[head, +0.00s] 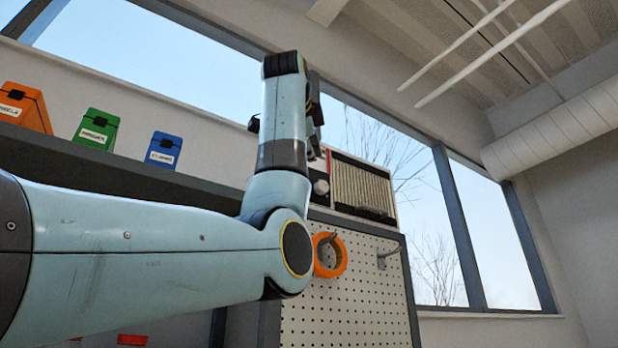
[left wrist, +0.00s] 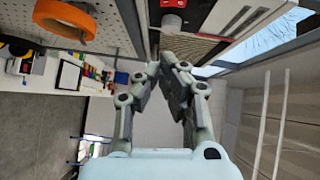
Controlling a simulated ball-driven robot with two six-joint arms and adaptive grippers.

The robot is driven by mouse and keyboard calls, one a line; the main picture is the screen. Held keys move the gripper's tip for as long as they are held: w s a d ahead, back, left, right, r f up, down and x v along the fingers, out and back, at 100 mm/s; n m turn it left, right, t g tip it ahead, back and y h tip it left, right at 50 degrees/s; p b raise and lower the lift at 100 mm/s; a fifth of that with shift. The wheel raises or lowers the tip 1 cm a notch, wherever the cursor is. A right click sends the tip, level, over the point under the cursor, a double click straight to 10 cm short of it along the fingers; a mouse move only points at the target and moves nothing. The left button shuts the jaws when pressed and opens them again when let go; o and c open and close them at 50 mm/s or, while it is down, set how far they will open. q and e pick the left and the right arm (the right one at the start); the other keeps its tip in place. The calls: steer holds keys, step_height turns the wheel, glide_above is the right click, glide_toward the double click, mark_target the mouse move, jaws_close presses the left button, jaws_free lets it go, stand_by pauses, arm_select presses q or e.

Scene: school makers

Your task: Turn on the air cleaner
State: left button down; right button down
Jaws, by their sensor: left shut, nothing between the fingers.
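The air cleaner (head: 362,187), a box with a pleated filter front, stands on top of the pegboard cabinet, right of my left arm. Its left part shows a pale round knob (head: 320,187) on a dark panel, partly behind my arm. In the left wrist view the air cleaner (left wrist: 225,18) is at the top, with the knob (left wrist: 171,22) and a red part above it. My left gripper (left wrist: 166,58) is shut and empty, its fingertips appearing just below the knob in that view. In the head view the left gripper (head: 314,115) is mostly hidden behind my wrist. My right gripper is not in view.
An orange tape roll (head: 330,255) hangs on the pegboard (head: 350,300), next to a metal hook (head: 388,256). Orange, green (head: 97,129) and blue bins stand on the shelf at left. Windows are behind the air cleaner.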

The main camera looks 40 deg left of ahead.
arm_select(q)
steer(key=w+a+f+p, duration=0.1)
steer(key=w+a+p, duration=0.5)
steer(key=w, duration=0.3)
steer(key=shift+w+a+f, duration=0.15)
steer(key=shift+w+a, duration=0.05)
steer(key=shift+a, duration=0.35)
steer(key=shift+d, duration=0.1)
